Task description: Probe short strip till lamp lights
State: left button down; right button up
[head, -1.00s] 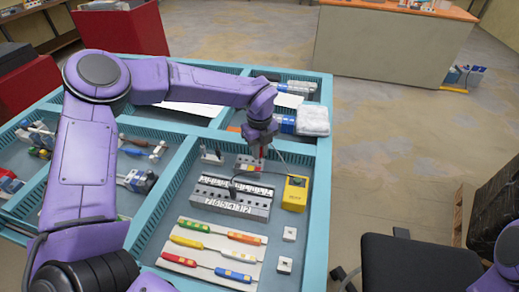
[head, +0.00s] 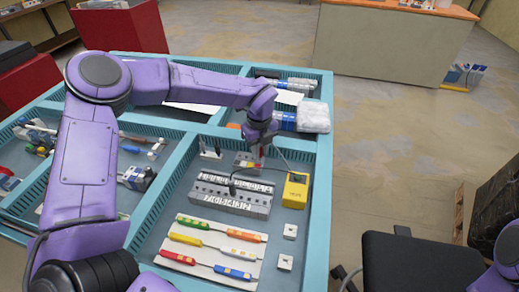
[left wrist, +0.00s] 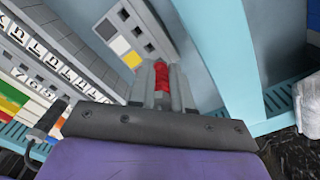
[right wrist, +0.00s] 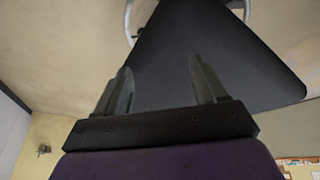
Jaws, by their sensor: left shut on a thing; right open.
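My left gripper (head: 262,146) is shut on a red probe (left wrist: 161,76), and its jaws hide most of the probe. It is over the short grey strip (head: 246,162), which has holes and coloured squares. A yellow tester box (head: 295,191) stands to the right with a dark cable. No lit lamp can be made out. A black probe (head: 232,188) stands at the lettered long strip (head: 256,208). My right gripper (right wrist: 160,88) is open and empty.
A white board (head: 190,262) with several coloured handled pieces lies in front of the long strip. Two small white sockets (head: 290,231) lie to its right. Blue tray walls (head: 322,200) bound the compartment. A dark chair (head: 420,262) stands at the right.

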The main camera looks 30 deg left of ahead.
pick_arm(q)
jog(key=shift+f, duration=0.1)
jog(key=c, duration=1)
grip_release()
dwell(0.3)
grip_shut()
